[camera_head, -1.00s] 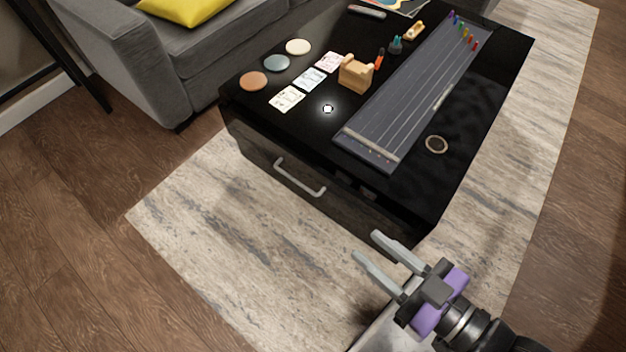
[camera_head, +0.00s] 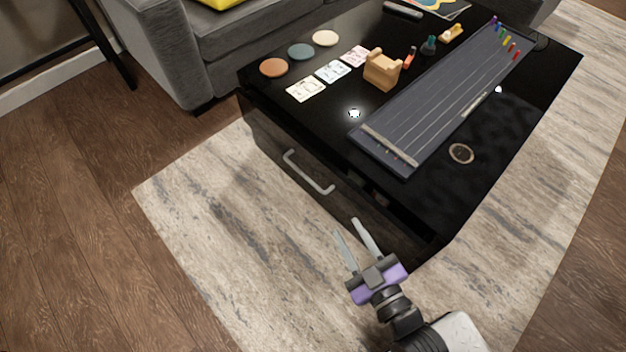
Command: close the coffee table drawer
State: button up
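The coffee table (camera_head: 428,196) is glossy black and stands on the rug. Its drawer (camera_head: 275,146) is in the dark front face on the lower left side, with a pale curved handle (camera_head: 308,173). The face is dark, and I cannot tell how far the drawer stands out. My gripper (camera_head: 347,227) has a purple and black body and two pale fingers spread apart with nothing between them. It is in front of the table, below and right of the handle, pointing up toward the front face. It appears apart from the handle.
On the tabletop lie a grey stringed board (camera_head: 440,100), a wooden block (camera_head: 382,70), cards (camera_head: 333,71), round discs (camera_head: 301,51) and a small ring (camera_head: 461,153). A grey sofa (camera_head: 240,45) stands behind. The rug (camera_head: 215,200) left of my gripper is clear.

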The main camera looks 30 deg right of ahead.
jog(key=w+f+n+b, duration=0.3)
jog(key=w+f+n, duration=0.1)
jog(key=w+f, duration=0.6)
jog(key=n+h+b, duration=0.1)
jog(key=n+b, duration=0.1)
jog(key=n, duration=0.5)
send_near(305, 175)
jog(key=w, duration=0.2)
jog(key=w+b, duration=0.1)
jog(key=w, duration=0.1)
jog(key=w+f, duration=0.1)
jog(key=w, duration=0.1)
jog(key=w+b, duration=0.1)
jog(key=w, duration=0.1)
jog(key=shift+w+d+f+b, duration=0.25)
jog(key=shift+w+b, duration=0.05)
jog(key=shift+w, duration=0.65)
grip_shut()
